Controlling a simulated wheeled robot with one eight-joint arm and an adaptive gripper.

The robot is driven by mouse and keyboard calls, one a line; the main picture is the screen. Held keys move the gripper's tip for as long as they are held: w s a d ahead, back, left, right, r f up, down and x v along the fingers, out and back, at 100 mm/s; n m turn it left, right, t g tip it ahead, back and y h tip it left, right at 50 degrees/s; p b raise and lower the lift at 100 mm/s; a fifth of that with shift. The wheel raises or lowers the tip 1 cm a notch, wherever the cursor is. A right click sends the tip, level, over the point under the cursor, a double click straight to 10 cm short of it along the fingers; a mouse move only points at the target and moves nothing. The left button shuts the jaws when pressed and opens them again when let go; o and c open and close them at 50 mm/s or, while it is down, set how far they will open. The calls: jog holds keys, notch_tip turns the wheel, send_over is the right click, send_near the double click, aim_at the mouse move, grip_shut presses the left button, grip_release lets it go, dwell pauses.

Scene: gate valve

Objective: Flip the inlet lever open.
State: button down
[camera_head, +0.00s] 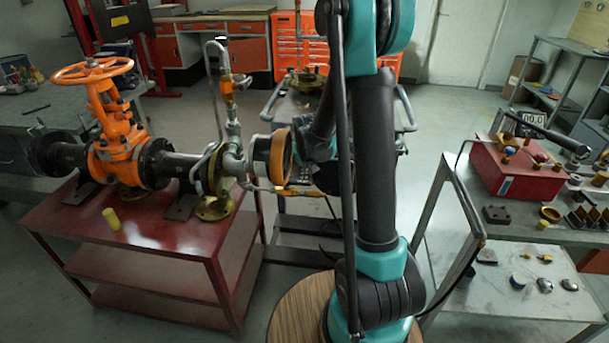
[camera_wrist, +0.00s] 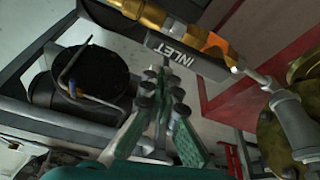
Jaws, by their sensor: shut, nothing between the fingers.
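The inlet valve is a brass body with an orange band (camera_wrist: 205,42) across the top of the wrist view. A dark bar lettered INLET (camera_wrist: 180,54) runs along it; I cannot tell whether this bar is the lever or a tag. My gripper (camera_wrist: 163,82) has its fingers together just below this bar, with nothing held. Whether the fingertips touch the bar is unclear. In the head view, a thin brass and orange line (camera_head: 290,190) runs right from the pipe fittings, partly behind my arm. My gripper's fingers are hidden there.
The orange gate valve (camera_head: 117,155) with its handwheel stands on a red table (camera_head: 150,232). A flange (camera_head: 213,207) and vertical pipe (camera_head: 228,110) are close to my wrist. A grey trolley is behind. A red box (camera_head: 515,170) sits on the right bench.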

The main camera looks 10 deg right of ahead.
notch_tip(320, 180, up, 9)
jog(key=s+d+f, duration=0.2)
jog(key=s, duration=1.1)
jog(key=s+d+f, duration=0.2)
jog(key=s+d, duration=0.1)
jog(key=s, duration=1.1)
jog(key=shift+s+f+n, duration=0.15)
jog(key=shift+f+n, duration=0.15)
jog(key=shift+f, duration=0.1)
